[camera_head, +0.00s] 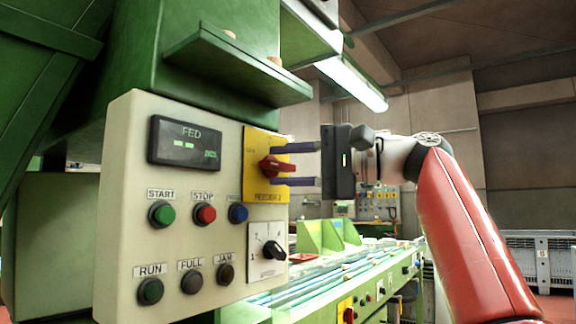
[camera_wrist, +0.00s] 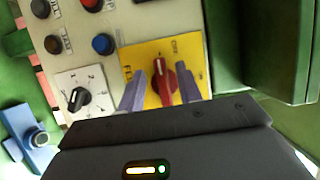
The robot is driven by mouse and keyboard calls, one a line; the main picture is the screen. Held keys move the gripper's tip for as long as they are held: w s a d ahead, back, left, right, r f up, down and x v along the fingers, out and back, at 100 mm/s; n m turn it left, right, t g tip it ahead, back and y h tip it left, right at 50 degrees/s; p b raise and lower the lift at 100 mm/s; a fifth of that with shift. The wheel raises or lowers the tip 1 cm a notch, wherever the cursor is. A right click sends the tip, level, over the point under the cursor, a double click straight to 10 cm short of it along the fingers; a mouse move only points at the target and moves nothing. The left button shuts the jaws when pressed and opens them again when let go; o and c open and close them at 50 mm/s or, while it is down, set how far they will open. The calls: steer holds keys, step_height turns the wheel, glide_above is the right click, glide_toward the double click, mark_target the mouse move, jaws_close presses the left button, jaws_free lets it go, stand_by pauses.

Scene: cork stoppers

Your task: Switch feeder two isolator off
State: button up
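The feeder 2 isolator is a red rotary handle (camera_head: 275,167) on a yellow plate (camera_head: 262,190) marked "FEEDER 2", at the right edge of the control panel. The handle lies roughly level across the plate in the head view. The red handle (camera_wrist: 163,82) also shows in the wrist view, on the yellow plate (camera_wrist: 138,56). My gripper (camera_head: 280,165) is open, its two purple fingers one above and one below the handle, tips close to the plate. In the wrist view the fingers (camera_wrist: 161,88) stand on either side of the handle, with gaps showing. Small plate lettering is hard to read.
The cream panel (camera_head: 125,220) carries a FED display (camera_head: 185,142), several push buttons and lamps, and a black selector knob (camera_head: 272,250) just below the isolator. A green ledge (camera_head: 235,70) juts out above. A conveyor (camera_head: 345,275) runs behind.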

steer(key=v, duration=0.7)
steer(key=shift+s+d, duration=0.15)
steer(key=shift+d, duration=0.2)
